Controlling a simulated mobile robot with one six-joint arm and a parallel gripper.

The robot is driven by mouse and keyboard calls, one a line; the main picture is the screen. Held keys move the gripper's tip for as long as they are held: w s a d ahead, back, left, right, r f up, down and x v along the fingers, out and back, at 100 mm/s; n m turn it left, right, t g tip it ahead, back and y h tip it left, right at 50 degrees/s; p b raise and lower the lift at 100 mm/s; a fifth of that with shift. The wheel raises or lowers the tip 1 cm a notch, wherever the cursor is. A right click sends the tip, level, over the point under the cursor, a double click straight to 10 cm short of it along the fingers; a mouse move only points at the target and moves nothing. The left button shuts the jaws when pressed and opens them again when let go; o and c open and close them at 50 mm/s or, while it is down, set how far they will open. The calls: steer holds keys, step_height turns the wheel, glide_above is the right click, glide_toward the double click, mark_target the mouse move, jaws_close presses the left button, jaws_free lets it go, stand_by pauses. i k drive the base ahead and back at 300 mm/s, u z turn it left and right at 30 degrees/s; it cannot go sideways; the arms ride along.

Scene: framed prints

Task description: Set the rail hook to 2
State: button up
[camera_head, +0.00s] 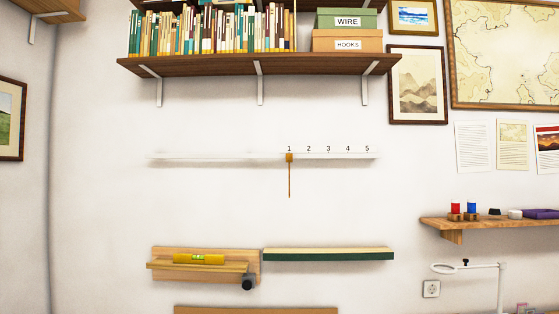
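The white rail (220,157) runs level across the wall, with the numbers 1 to 5 printed above its right half. The rail hook (289,158) is a small orange-brown slider with a thin rod (290,182) hanging straight down. It sits under the 1. The mark 2 (309,149) is a short way to its right, and the rail below it is clear. My gripper is not in view.
Above is a wooden shelf (262,65) on white brackets, with books and boxes labelled WIRE and HOOKS. Below hang a wooden ledge with a yellow level (198,259) and a green-edged ledge (328,254). Wall around the rail is bare.

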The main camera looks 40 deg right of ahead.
mark_target(289, 156)
steer(key=z, duration=0.15)
steer(key=i, duration=0.95)
steer(key=u, duration=0.05)
